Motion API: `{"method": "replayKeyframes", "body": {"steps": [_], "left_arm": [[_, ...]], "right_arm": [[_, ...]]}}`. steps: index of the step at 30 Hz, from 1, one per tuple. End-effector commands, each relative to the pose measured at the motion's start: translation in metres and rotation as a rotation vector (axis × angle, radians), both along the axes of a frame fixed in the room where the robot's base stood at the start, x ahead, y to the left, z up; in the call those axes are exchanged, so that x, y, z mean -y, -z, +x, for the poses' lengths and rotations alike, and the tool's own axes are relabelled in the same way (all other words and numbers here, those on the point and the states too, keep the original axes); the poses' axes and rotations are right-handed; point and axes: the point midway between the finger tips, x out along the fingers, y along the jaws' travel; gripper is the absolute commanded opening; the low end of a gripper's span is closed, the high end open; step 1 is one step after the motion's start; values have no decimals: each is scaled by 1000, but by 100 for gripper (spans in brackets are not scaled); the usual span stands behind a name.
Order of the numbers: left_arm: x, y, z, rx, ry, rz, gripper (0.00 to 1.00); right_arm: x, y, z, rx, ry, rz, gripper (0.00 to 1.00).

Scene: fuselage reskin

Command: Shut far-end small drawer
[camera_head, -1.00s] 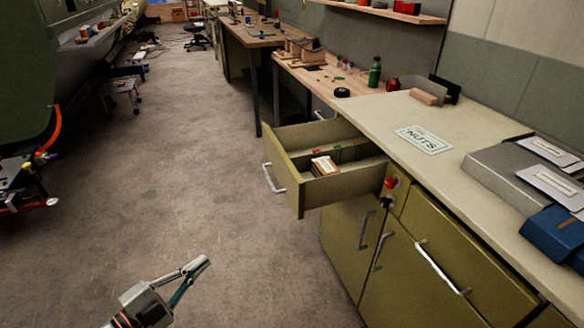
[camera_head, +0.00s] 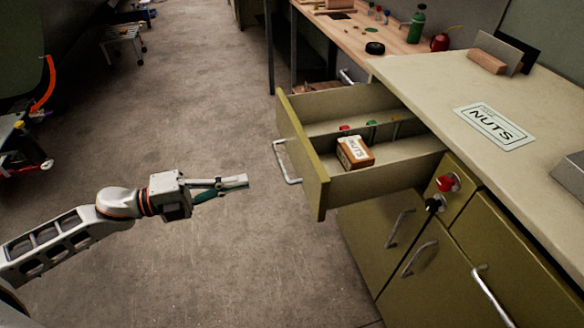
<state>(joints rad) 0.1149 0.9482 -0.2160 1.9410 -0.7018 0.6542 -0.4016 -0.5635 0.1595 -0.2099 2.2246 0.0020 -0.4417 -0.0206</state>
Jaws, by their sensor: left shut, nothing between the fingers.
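The small drawer (camera_head: 305,160) at the far end of the green cabinet stands pulled out to the left. Its front carries a metal handle (camera_head: 286,163). Inside lie a small box marked NUTS (camera_head: 355,153) and several small coloured items behind a divider. My left gripper (camera_head: 245,181) is shut and empty. It is left of the drawer front, a little lower in the picture than the handle, and apart from it. My right gripper is not in view.
The cabinet's worktop (camera_head: 425,85) bears a NUTS label (camera_head: 494,126). Red and black knobs (camera_head: 447,183) stick out beside the drawer. A wooden bench (camera_head: 345,38) stands behind. The floor (camera_head: 190,100) left of the drawer is clear.

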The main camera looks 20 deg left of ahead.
Motion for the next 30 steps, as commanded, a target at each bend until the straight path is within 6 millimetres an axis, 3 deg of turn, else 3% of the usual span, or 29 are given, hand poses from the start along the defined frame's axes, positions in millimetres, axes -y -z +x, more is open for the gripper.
{"method": "replayKeyframes", "body": {"steps": [18, 30], "left_arm": [[80, -1, 55, 3, -1, -2, 0], [101, 0, 68, -2, -2, -1, 0]], "right_arm": [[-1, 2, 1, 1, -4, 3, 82], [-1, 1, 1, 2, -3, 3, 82]]}}
